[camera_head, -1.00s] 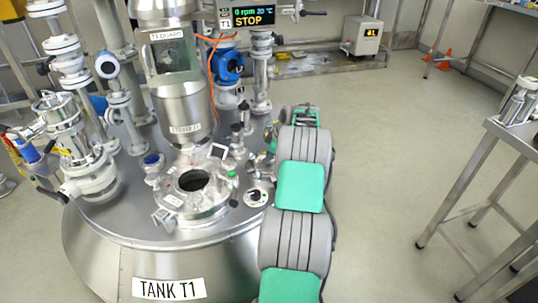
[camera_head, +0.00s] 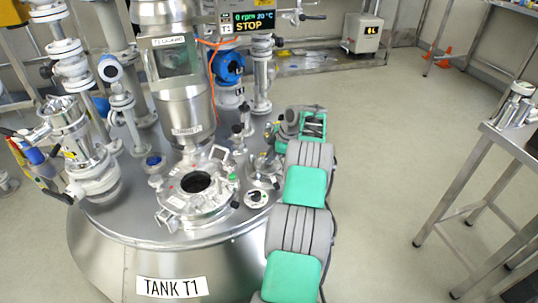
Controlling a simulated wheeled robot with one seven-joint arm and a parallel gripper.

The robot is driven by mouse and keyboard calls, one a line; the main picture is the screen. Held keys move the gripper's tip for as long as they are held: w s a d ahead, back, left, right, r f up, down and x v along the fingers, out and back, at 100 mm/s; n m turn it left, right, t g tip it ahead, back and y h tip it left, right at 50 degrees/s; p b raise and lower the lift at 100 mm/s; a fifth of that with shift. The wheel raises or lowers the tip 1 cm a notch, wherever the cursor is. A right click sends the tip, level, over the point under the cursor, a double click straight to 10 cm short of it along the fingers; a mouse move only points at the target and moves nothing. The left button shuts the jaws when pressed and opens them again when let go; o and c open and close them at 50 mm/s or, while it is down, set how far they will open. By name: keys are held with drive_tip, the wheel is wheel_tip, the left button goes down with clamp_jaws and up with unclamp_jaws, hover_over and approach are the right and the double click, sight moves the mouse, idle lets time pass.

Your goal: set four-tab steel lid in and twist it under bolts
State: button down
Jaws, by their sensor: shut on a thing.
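My arm reaches up the right side of tank T1, and my gripper (camera_head: 272,138) is small and partly hidden at its far end. It is shut, close above a round steel fitting (camera_head: 264,168) on the right of the tank top. The steel lid is not clearly distinguishable there; its tabs and the bolts are too small to make out. I cannot tell whether the lid touches the fitting.
Pipes and valves crowd the left and back. A steel table (camera_head: 505,140) stands right; the floor between is clear.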

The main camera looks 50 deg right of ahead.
drive_tip(key=shift+r+n+p, duration=0.15)
drive_tip(key=shift+n+p, duration=0.15)
drive_tip(key=shift+p, duration=0.5)
drive_tip(key=c, duration=1.3)
unclamp_jaws()
drive_tip(key=shift+c, duration=0.2)
wheel_tip(320, 180, up, 6)
drive_tip(key=p, duration=0.4)
